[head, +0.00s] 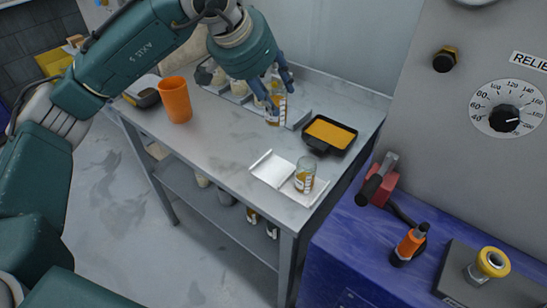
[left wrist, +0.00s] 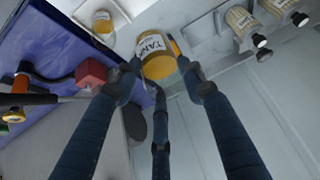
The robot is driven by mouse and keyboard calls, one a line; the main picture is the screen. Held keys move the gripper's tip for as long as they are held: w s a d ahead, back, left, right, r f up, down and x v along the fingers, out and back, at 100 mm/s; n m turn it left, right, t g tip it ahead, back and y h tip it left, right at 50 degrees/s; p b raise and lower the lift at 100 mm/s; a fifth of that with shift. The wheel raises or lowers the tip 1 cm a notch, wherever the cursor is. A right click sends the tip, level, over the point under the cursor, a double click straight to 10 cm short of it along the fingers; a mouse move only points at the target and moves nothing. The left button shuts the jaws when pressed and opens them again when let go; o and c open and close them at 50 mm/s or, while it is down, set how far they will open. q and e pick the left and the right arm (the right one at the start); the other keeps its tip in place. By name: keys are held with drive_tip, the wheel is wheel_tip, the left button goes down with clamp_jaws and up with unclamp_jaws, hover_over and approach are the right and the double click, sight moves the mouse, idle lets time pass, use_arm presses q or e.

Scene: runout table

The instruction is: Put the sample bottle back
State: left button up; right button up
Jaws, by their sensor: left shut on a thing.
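My left gripper (head: 277,100) is shut on a sample bottle (head: 276,113) with amber content and a pale label. In the left wrist view, the bottle (left wrist: 156,58) sits between the fingertips (left wrist: 158,70), and its label reads "TANK". In the head view the bottle looks upright at the right part of a grey rack (head: 297,117) at the back of the table. I cannot tell whether its base rests in the rack or hangs just above it. Other bottles (head: 238,87) stand in the rack's left part, partly hidden by my gripper. My right gripper is out of view.
A black tray of orange material (head: 331,133) lies right of the bottle. A glass jar (head: 305,175) stands on a white tray (head: 270,170) at the front right. An orange cup (head: 175,100) stands at the left. The table's middle (head: 215,135) is clear.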

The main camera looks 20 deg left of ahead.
use_arm(q)
wheel_tip(320, 180, down, 12)
drive_tip(key=shift+w+a+f+p, duration=0.1)
drive_tip(key=shift+a+p, duration=0.05)
drive_tip(key=shift+p, duration=0.65)
drive_tip(key=shift+c, duration=0.2)
wheel_tip(320, 180, down, 5)
drive_tip(key=shift+r+p, duration=0.2)
drive_tip(key=shift+p, duration=0.2)
drive_tip(key=shift+f, duration=0.2)
drive_tip(key=o, duration=1.1)
drive_tip(key=shift+o, duration=0.2)
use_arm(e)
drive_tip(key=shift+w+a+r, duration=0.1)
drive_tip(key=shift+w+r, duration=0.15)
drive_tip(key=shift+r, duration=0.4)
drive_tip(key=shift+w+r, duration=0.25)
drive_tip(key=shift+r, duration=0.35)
